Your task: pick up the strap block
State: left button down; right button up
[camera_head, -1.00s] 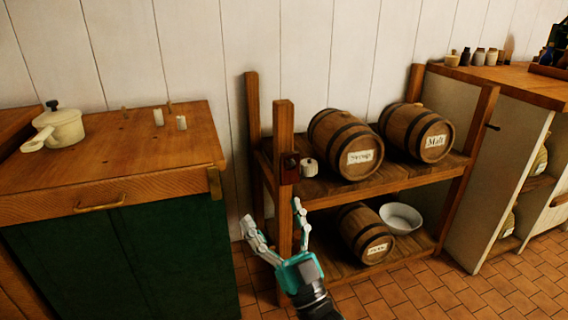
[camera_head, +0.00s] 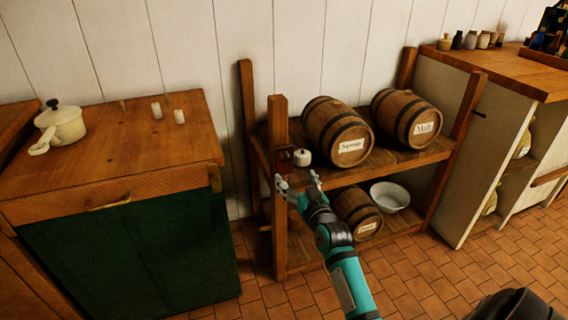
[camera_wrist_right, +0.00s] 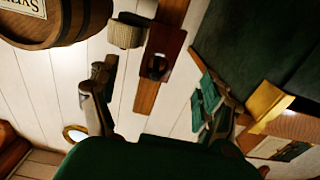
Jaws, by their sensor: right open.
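A small dark red-brown block, which looks like the strap block (camera_head: 285,156), is at the front left post of the wooden rack, at upper-shelf height. I cannot tell if it rests on the shelf or is fixed to the post. In the right wrist view the block (camera_wrist_right: 168,45) shows a dark round opening and lies beyond the fingertips, between their lines. My right gripper (camera_head: 297,180) is open and empty, just below and in front of the block. Its two fingers also show in the right wrist view (camera_wrist_right: 155,76). My left gripper is not in view.
A cream ribbed pot (camera_head: 303,157) stands close to the right of the block. Barrels (camera_head: 337,130) lie on the rack, with a white bowl (camera_head: 390,195) on its lower shelf. The rack post (camera_head: 278,220) is close to my gripper. A green cabinet (camera_head: 130,260) stands left.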

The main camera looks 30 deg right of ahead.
aim_at(285, 163)
jog(key=b+x, duration=0.1)
jog(key=x, duration=0.4)
jog(key=shift+w, duration=0.15)
jog(key=x, duration=0.2)
jog(key=b+x, duration=0.1)
jog(key=x, duration=0.1)
jog(key=shift+w+f, duration=0.2)
jog(key=shift+f, duration=0.05)
jog(key=shift+w+b, duration=0.3)
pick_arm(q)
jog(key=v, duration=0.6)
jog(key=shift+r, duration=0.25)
pick_arm(e)
jog(key=shift+r, duration=0.1)
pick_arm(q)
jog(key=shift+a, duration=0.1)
pick_arm(e)
jog(key=shift+c, duration=0.2)
jog(key=c, duration=1.2)
jog(key=shift+r, duration=0.15)
